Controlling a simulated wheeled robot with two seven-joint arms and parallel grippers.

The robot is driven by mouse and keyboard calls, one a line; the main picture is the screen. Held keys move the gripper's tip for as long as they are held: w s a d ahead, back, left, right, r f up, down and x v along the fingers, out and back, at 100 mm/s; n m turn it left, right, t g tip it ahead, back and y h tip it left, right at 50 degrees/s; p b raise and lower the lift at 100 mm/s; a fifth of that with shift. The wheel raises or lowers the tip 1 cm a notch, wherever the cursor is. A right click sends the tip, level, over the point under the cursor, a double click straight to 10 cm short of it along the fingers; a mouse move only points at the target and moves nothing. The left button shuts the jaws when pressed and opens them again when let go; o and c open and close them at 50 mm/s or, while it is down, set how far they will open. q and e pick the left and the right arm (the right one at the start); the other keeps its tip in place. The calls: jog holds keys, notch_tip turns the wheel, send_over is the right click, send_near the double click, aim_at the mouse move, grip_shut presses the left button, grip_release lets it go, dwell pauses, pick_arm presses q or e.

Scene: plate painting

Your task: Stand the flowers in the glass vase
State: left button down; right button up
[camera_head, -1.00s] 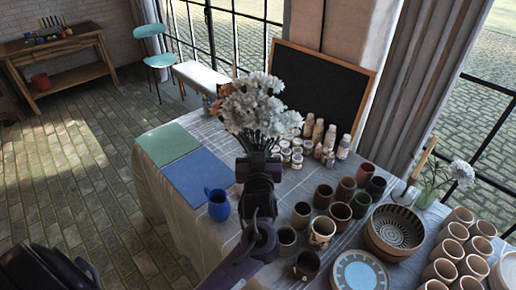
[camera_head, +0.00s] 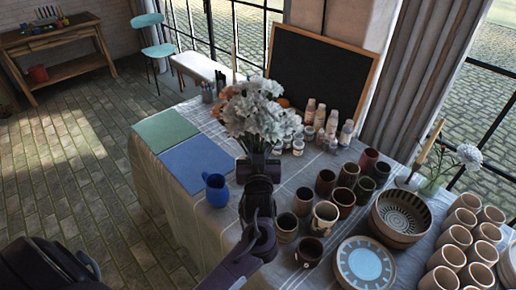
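A bunch of white flowers (camera_head: 256,113) stands upright in the middle of the head view. My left gripper (camera_head: 259,164) is around the stems just below the blooms and looks shut on them; its fingertips are hard to make out. The bunch is held over the table (camera_head: 222,133). The glass vase (camera_head: 431,186) stands at the table's right side, beyond the patterned bowls. A white flower (camera_head: 470,155) on a green stem leans out of it to the right. The gripper is well to the left of the vase. My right gripper is not in view.
Several terracotta cups (camera_head: 454,237) crowd the right. Paint bottles (camera_head: 331,123) and a blackboard (camera_head: 318,70) stand behind. A blue jug (camera_head: 215,189) stands left.

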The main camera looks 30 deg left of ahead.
pick_arm(q)
jog(key=shift+f+b, duration=1.2)
jog(key=shift+f, duration=0.8)
jog(key=c, duration=1.1)
grip_release()
jog(key=shift+f, duration=0.1)
jog(key=b+v, duration=0.2)
jog(key=v, duration=0.6)
